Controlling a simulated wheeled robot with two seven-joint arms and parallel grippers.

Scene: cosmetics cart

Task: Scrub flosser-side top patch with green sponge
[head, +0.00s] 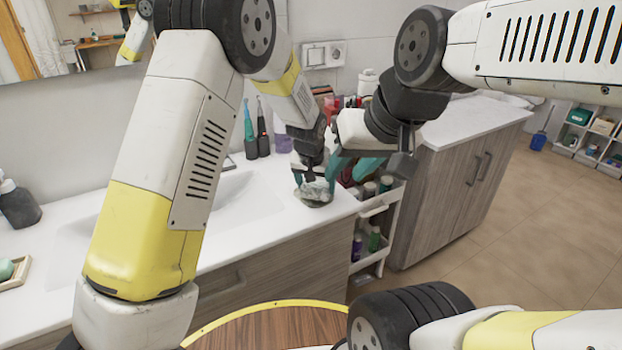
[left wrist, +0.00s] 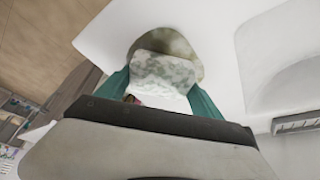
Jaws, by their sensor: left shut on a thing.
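My left gripper (head: 312,182) is shut on the sponge (head: 315,190) at the right end of the white counter. In the left wrist view, the sponge (left wrist: 163,75) looks pale grey-green and mottled between the teal fingers of my left gripper (left wrist: 160,90). A round, dull grey-green patch (left wrist: 190,42) lies on the white surface behind and partly under the sponge. I cannot tell whether sponge and patch touch. In the head view, the patch is mostly hidden by the gripper and sponge. My right gripper (head: 352,170) has its teal fingers apart and looks empty, beside the counter's right end.
Upright flosser-like devices (head: 256,132) stand near the wall behind the sponge. A sink basin (head: 225,200) lies to the left. A white cart (head: 392,215) with several bottles stands at the counter's right end, beside a wooden cabinet (head: 440,195). A dark dispenser (head: 18,207) stands far left.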

